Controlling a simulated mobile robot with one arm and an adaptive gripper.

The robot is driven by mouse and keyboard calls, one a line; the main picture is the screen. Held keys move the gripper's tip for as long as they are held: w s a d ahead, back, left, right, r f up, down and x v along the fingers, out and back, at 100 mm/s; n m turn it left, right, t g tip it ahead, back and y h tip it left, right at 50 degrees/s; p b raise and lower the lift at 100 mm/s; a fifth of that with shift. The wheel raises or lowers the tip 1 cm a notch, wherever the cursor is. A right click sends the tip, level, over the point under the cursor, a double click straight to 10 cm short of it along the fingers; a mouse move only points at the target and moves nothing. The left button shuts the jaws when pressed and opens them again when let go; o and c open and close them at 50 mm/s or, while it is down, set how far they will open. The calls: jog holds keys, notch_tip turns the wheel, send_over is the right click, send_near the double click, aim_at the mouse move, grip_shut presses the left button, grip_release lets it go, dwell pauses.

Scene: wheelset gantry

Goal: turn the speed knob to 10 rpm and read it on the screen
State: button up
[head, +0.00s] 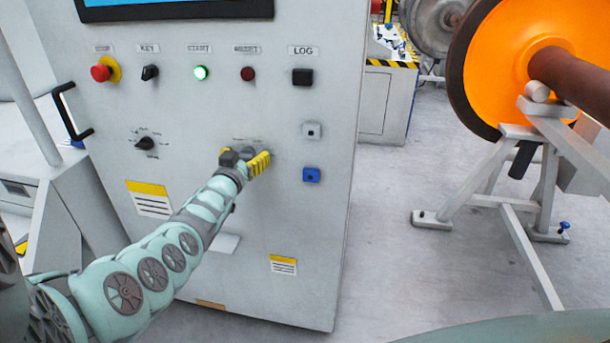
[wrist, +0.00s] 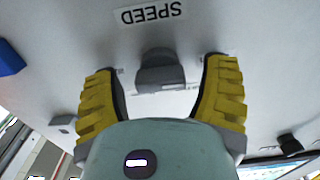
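The speed knob (wrist: 160,72) is dark grey, on the pale cabinet front beside a label reading SPEED (wrist: 150,13), which appears upside down in the wrist view. My gripper (wrist: 161,82) has two yellow ribbed fingers, one on each side of the knob, with visible gaps between fingers and knob. It is open and not touching the knob as far as I can see. In the head view my gripper (head: 245,160) is at the cabinet front and mostly hides the knob. The screen (head: 172,4) shows only its lower edge at the top; no reading is visible.
The cabinet also bears a red stop button (head: 101,72), a key switch (head: 150,72), a lit green start button (head: 200,73), a selector knob (head: 145,143) and a blue socket (head: 311,175). An orange wheel (head: 510,65) on a stand is at right. Floor between is clear.

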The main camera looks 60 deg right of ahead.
jog(key=c, duration=1.1)
jog(key=m+p, duration=0.1)
jog(key=m, duration=0.4)
jog(key=shift+s+m, duration=0.15)
jog(key=shift+m, duration=0.15)
jog(key=m, duration=0.5)
jog(key=shift+f+m, duration=0.15)
jog(key=shift+m, duration=0.55)
jog(key=o, duration=1.2)
